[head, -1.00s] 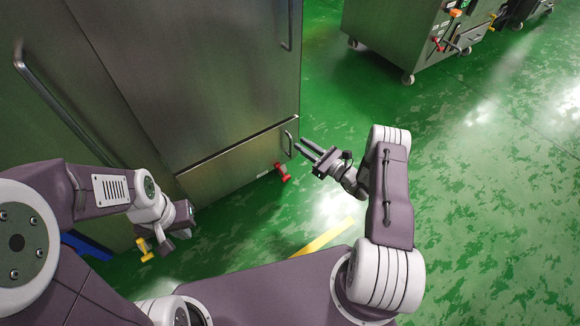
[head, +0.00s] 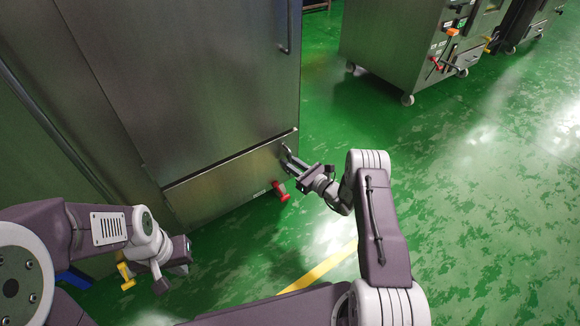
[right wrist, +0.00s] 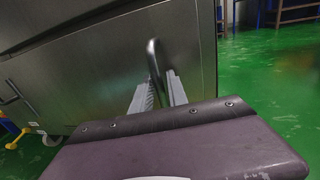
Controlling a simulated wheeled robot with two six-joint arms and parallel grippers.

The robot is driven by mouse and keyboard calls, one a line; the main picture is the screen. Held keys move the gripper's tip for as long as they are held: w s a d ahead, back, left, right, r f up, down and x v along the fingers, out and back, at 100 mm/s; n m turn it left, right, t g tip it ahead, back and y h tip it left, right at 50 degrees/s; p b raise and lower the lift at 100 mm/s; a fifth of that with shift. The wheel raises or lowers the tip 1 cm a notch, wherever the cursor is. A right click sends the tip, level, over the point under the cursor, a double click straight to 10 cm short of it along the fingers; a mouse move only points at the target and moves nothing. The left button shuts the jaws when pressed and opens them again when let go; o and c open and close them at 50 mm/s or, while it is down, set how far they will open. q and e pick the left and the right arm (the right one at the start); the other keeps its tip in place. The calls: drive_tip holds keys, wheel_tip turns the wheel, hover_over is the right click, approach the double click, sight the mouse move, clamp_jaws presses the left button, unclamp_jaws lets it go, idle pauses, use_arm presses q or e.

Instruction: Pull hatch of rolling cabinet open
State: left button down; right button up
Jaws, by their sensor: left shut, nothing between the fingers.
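The rolling cabinet (head: 190,70) is a tall steel unit at the upper left of the head view. Its hatch (head: 225,182) is the low front panel and looks shut. The hatch's bar handle (head: 286,151) is at the panel's right end; it also shows in the right wrist view (right wrist: 153,58). My right gripper (head: 295,163) is at the handle, with its fingers apart on either side of the bar. Whether they touch it is unclear. My left gripper (head: 162,284) is shut and empty, low beside the cabinet, well away from the hatch.
A red knob (head: 281,191) sticks out below the handle, close to my right gripper. A yellow part (head: 126,276) is beside my left gripper. Another wheeled steel cabinet (head: 390,50) stands at the back right. Green floor (head: 480,180) is clear on the right.

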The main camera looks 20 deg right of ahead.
clamp_jaws()
idle(1.4)
